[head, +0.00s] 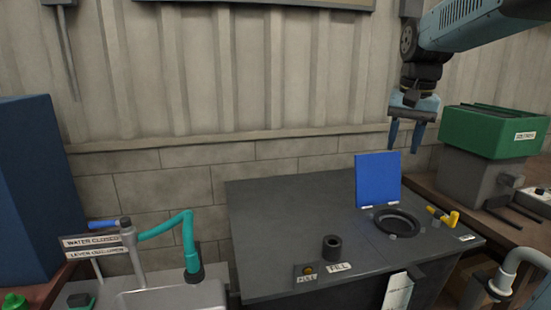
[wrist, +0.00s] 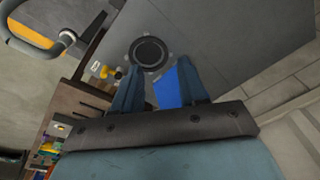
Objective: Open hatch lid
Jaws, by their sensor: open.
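The blue hatch lid (head: 378,180) stands upright at the back edge of a round black opening (head: 397,222) in the dark counter top. The opening is uncovered. In the wrist view the lid (wrist: 170,90) shows partly behind my fingers, and the round opening (wrist: 149,53) lies beyond them. My gripper (head: 405,148) hangs above and behind the lid, with its fingers pointing down. It is open and empty, and in the head view it appears apart from the lid. It also shows in the wrist view (wrist: 160,78).
A yellow handle (head: 443,215) sits right of the opening. A short black cylinder (head: 332,248) stands by the FILL label. A green box (head: 493,130) on a grey base stands at right. A teal faucet (head: 188,240) rises over a sink at left. The counter's middle is clear.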

